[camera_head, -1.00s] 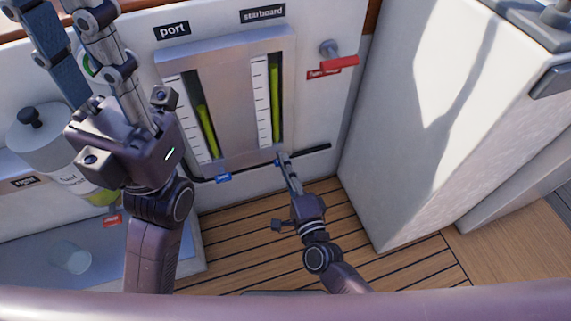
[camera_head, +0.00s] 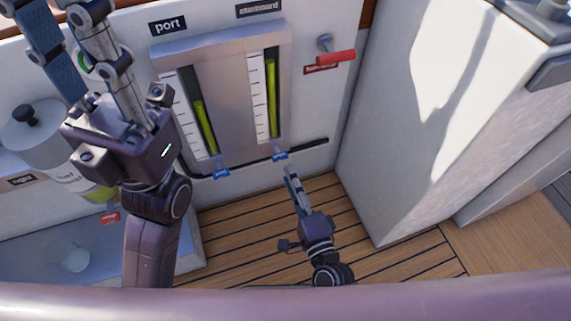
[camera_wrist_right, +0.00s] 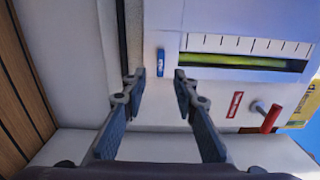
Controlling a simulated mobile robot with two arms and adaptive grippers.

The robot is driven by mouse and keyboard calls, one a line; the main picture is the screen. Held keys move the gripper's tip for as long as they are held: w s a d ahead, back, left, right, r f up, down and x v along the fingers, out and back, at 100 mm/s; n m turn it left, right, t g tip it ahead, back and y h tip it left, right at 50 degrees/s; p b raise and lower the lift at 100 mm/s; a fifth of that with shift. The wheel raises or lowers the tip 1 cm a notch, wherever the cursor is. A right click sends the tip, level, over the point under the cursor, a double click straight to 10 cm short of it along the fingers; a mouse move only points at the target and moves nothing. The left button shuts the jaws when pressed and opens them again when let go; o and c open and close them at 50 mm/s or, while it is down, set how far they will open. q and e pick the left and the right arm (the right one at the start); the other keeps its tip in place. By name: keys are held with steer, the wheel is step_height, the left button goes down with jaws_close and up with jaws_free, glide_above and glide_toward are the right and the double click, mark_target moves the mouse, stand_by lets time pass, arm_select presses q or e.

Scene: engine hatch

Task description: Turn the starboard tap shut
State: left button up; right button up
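The starboard tap (camera_head: 280,156) is a small blue handle on the black pipe below the starboard gauge. Its handle lies roughly along the pipe. In the right wrist view the tap (camera_wrist_right: 160,62) shows beyond and between my fingertips, apart from them. My right gripper (camera_head: 290,172) is just below the tap in the head view. In the wrist view the right gripper (camera_wrist_right: 158,78) is open and empty. My left gripper (camera_head: 58,20) is at the upper left, its fingers spread and pointing up, with nothing seen between them.
The blue port tap (camera_head: 221,173) sits on the same pipe to the left. A red-handled lever (camera_head: 336,57) is at the upper right of the gauge panel. A white block (camera_head: 400,140) stands at the right. The wooden floor (camera_head: 250,225) is clear.

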steer(key=v, duration=0.5)
steer(key=shift+s+d, duration=0.15)
steer(key=shift+s, duration=0.2)
